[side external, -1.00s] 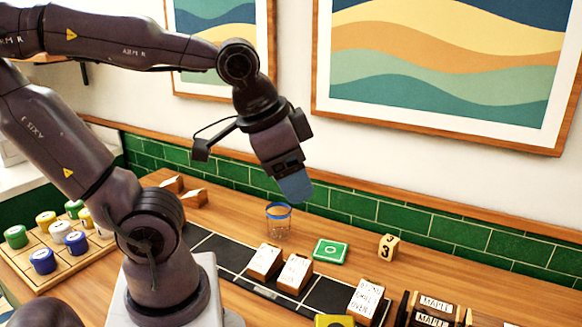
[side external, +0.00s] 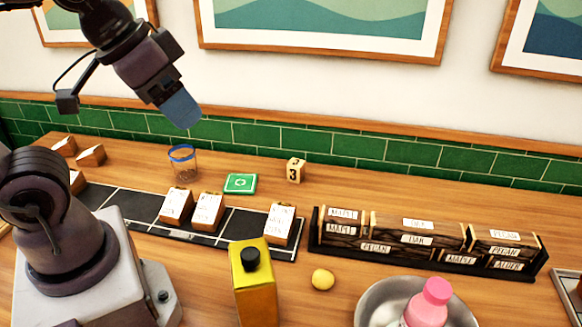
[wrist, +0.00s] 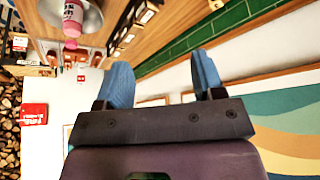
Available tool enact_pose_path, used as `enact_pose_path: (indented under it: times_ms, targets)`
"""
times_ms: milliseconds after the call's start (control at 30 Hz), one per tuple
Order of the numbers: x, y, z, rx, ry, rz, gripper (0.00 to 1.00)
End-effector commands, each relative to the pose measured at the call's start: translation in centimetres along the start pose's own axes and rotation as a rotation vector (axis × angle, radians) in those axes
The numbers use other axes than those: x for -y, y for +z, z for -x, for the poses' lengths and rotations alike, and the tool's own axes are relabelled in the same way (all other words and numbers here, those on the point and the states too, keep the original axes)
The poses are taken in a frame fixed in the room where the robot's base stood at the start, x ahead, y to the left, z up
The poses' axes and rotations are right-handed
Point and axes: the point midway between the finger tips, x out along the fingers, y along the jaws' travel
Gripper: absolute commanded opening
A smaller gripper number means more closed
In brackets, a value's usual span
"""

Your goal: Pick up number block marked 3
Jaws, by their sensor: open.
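The number block marked 3 (side external: 296,170) is a small tan wooden cube with a dark 3 on its front and top. It stands alone at the back of the wooden counter, near the green tiled wall, in the side external view. My gripper (side external: 182,110) hangs in the air to the left of the block and well above the counter, its blue fingers tilted down to the right. In the wrist view my gripper (wrist: 161,78) has its two blue fingers apart with nothing between them.
A blue-rimmed glass (side external: 183,162) and a green square (side external: 241,183) lie left of the block. Labelled wooden blocks (side external: 207,211) stand on a dark strip in front. A rack of labelled wood (side external: 420,241), yellow can (side external: 253,285) and pink bottle (side external: 428,303) are nearer. Counter around the block is clear.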

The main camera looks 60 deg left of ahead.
Motion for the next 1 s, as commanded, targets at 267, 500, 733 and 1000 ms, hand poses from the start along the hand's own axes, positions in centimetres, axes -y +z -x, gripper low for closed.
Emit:
enact_pose_path:
  times_ms: [267,500,733,1000]
  targets:
    - [0.0,0.0,0.0,0.0,0.0,0.0,0.62]
    - [0.0,0.0,0.0,0.0,0.0,0.0,0.69]
    - [0.0,0.0,0.0,0.0,0.0,0.0,0.72]
    - [-0.3,-1.9,-3.0,0.025,0.055,-0.114,0.72]
